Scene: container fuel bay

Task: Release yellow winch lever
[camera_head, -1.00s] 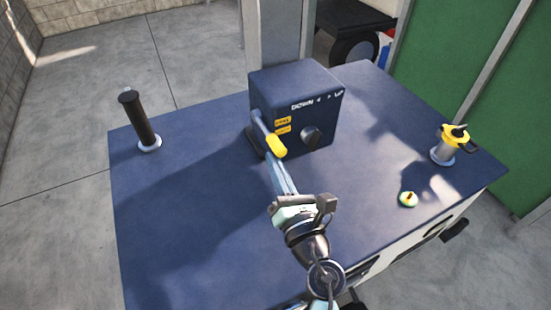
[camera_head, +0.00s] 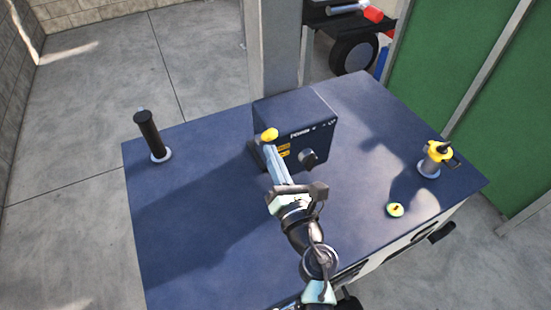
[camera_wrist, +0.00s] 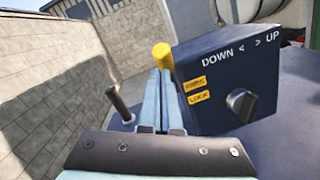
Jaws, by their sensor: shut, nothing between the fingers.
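The winch is a dark blue box (camera_head: 312,122) on the blue bench top, marked DOWN and UP, with two yellow labels and a dark knob (camera_head: 307,157). The lever's yellow grip (camera_head: 269,134) stands up at the left side of the box; it also shows in the wrist view (camera_wrist: 162,56). My gripper (camera_head: 272,152) is shut and empty, its fingertips (camera_wrist: 160,73) just in front of and below the yellow grip. I cannot tell whether they touch it. My fingers hide the lever's shaft.
A black upright handle (camera_head: 150,134) stands at the bench's left. A yellow-topped canister (camera_head: 432,160) and a small green-yellow button (camera_head: 395,210) are at the right. A grey post (camera_head: 272,55) rises behind the box.

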